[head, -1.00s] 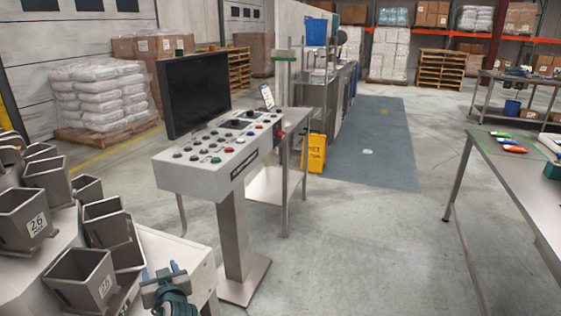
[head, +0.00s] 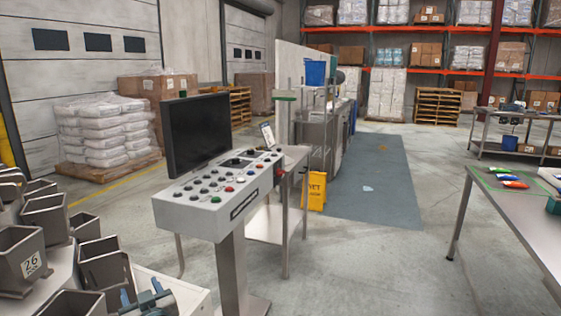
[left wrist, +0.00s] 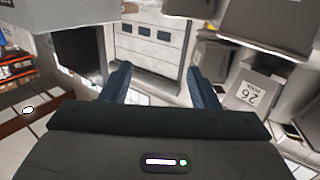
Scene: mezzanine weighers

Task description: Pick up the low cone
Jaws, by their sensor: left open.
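I cannot make out a low cone in either view. My left gripper (head: 141,292) is at the bottom edge of the head view, just right of the grey metal buckets (head: 104,268) and in front of the control console (head: 190,209). Its two blue fingers stand apart with nothing between them, as the left wrist view (left wrist: 158,88) also shows. A bucket marked 26 (left wrist: 251,92) is to the right of the fingers there. My right gripper is not in view.
A black monitor (head: 196,127) stands on the console. A steel table (head: 516,210) with colored items is at the right. A yellow wet-floor sign (head: 317,190) stands behind the console. The floor (head: 375,265) between console and table is clear.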

